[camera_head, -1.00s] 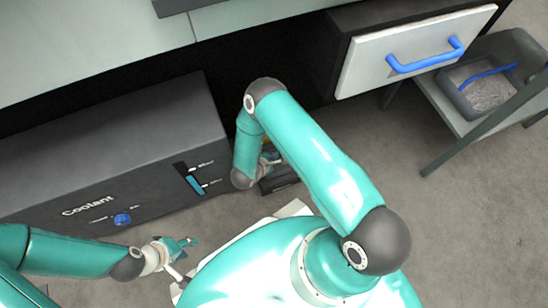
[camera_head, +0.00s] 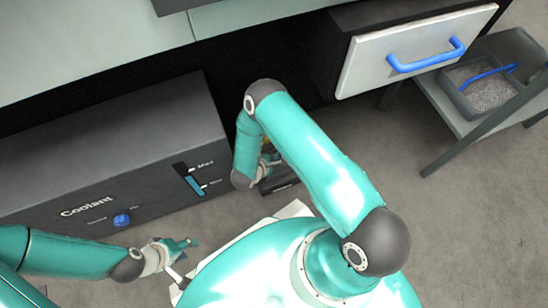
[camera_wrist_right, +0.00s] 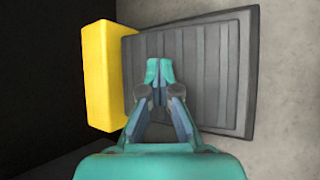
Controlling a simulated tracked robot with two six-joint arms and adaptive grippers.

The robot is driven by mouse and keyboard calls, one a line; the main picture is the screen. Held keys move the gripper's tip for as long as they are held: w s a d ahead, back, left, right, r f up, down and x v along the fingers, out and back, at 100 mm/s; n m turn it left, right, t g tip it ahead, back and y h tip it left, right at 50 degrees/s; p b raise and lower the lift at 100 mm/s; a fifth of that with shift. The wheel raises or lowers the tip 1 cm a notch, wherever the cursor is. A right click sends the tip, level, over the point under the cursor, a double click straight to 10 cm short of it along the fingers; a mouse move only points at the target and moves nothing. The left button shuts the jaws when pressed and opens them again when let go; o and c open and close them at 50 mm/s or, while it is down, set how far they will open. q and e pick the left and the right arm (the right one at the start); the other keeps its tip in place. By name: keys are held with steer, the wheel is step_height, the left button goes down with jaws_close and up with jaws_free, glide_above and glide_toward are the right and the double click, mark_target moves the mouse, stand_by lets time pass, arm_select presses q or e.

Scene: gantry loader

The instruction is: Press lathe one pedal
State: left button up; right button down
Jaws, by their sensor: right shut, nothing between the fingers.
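The pedal (camera_wrist_right: 215,75) is a dark grey ribbed plate with a yellow block (camera_wrist_right: 105,75) along its left side in the right wrist view. In the head view the pedal (camera_head: 284,183) is partly hidden behind my right forearm, low beside the coolant unit. My right gripper (camera_wrist_right: 160,72) is shut and empty, with its fingertips over the left part of the ribbed plate. Whether they touch it I cannot tell. My right gripper also shows in part in the head view (camera_head: 268,165). My left gripper (camera_head: 185,243) hangs in front of the coolant unit, away from the pedal; its finger opening is unclear.
The dark coolant unit (camera_head: 110,165) with a blue knob (camera_head: 122,220) stands at the left. A white drawer with a blue handle (camera_head: 425,58) is at the upper right. A grey bin (camera_head: 490,85) sits on a stand at the far right. Grey floor is open at right.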

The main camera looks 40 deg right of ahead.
steer(key=shift+r+p, duration=0.65)
steer(key=shift+r, duration=0.35)
step_height(320, 180, up, 5)
steer(key=p, duration=0.4)
stand_by(0.6)
